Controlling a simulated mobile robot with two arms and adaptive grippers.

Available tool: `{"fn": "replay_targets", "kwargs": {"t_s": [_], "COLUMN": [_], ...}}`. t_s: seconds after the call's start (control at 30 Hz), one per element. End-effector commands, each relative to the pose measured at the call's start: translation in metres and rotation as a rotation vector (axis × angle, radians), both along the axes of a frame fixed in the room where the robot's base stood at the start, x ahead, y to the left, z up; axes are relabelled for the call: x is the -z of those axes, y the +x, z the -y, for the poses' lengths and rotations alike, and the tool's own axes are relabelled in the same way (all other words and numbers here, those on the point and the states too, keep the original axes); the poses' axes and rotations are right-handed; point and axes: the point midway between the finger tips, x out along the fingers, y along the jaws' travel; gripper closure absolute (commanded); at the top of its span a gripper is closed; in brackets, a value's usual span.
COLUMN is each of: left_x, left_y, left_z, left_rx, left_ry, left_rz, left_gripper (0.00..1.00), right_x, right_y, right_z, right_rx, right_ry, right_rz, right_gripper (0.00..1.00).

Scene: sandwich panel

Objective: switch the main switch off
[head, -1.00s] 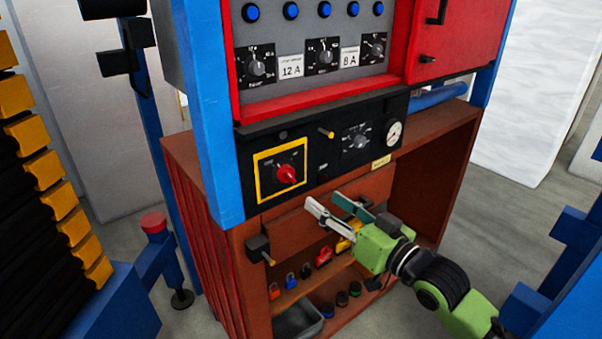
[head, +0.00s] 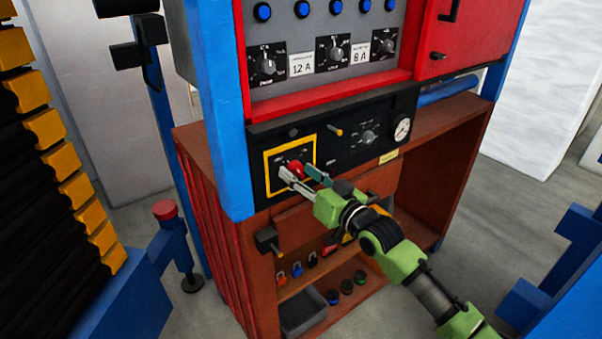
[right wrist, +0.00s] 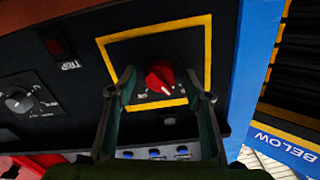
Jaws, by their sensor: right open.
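The main switch is a red rotary knob (head: 297,169) on a black plate inside a yellow frame (head: 268,183), on the black lower panel. In the right wrist view the red knob (right wrist: 160,77) shows between and just ahead of the fingers, with a white mark near its lower edge. My right gripper (head: 304,174) is open, with one finger on each side of the knob; it also shows in the right wrist view (right wrist: 160,92). Whether the fingers touch the knob cannot be told. My left gripper is not in view.
A smaller black rotary switch (head: 368,137) and a round gauge (head: 402,129) sit to the right on the same panel. A yellow-tipped lever (head: 335,130) sticks out above right of the knob. Shelves below hold padlocks and a grey bin (head: 302,313).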

Motion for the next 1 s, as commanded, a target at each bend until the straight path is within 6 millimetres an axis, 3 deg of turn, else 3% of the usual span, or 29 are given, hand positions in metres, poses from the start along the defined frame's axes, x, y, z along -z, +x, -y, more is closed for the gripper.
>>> {"fn": "replay_targets", "kwargs": {"t_s": [0.13,0.27,0.3,0.43,0.67,0.93,0.97,1.0], "left_x": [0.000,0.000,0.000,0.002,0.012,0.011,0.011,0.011], "left_y": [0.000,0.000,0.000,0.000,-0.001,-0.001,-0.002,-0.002], "left_z": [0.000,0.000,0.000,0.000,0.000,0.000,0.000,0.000], "left_rx": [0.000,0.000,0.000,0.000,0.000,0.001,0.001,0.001], "left_ry": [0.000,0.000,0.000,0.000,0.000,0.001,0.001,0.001], "left_rz": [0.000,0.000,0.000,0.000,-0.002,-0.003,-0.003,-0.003], "left_gripper": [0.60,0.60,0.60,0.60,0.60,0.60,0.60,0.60], "right_x": [0.000,0.000,0.000,0.001,0.001,0.001,0.001,0.001], "right_y": [0.000,0.000,0.000,0.000,0.000,0.000,0.000,0.000], "right_z": [0.000,0.000,0.000,0.000,0.000,0.000,0.000,0.000], "right_rx": [0.000,0.000,0.000,0.000,0.000,0.000,0.000,0.000], "right_ry": [0.000,0.000,0.000,-0.014,-0.214,-0.225,-0.225,-0.224], "right_rz": [0.000,0.000,0.000,0.010,0.156,0.162,0.162,0.161], "right_gripper": [0.57,0.90,0.93,0.93,0.93,0.92,0.63,0.54]}}
